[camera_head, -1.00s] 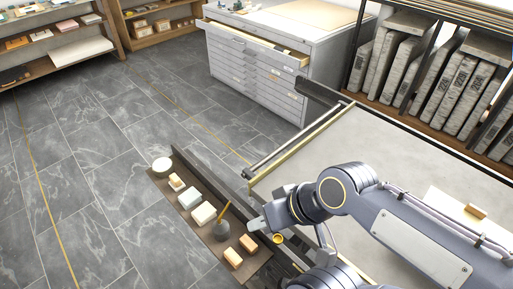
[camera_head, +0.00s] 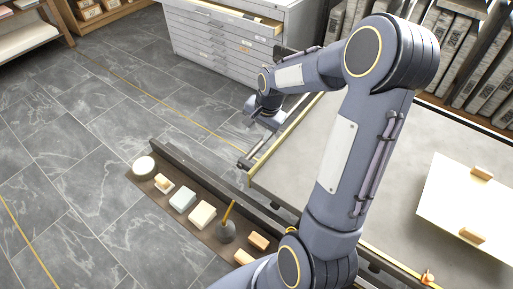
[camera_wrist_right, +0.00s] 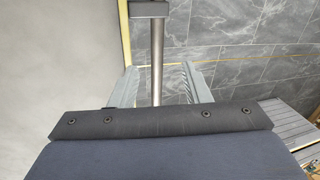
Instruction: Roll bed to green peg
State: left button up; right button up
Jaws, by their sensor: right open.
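The bed (camera_head: 300,150) is a wide grey slab with a pale yellow edge, right of my right gripper. A steel bar handle (camera_head: 264,149) with dark end brackets runs along its left edge. My right gripper (camera_head: 266,118) is at this bar. In the right wrist view the bar (camera_wrist_right: 156,70) runs between the two open fingers of the gripper (camera_wrist_right: 157,86), with gaps on both sides. The bed's pale surface (camera_wrist_right: 60,60) is at left there. I see no green peg; my right arm hides part of the bed. My left gripper is out of view.
A dark narrow shelf (camera_head: 140,175) with blocks, a sponge and a round tin runs along the front left. A flat-file cabinet (camera_head: 215,55) with an open drawer stands behind. A white sheet with wooden blocks (camera_head: 450,205) lies on the bed. The tiled floor at left is clear.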

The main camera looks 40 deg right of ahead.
jog(key=m, duration=0.1)
send_over(256, 147)
jog(key=s, duration=0.2)
jog(key=s+x, duration=0.1)
jog(key=x, duration=1)
jog(key=shift+w+d+f, duration=0.1)
jog(key=shift+d+f, duration=0.25)
jog(key=shift+d, duration=0.05)
grip_shut()
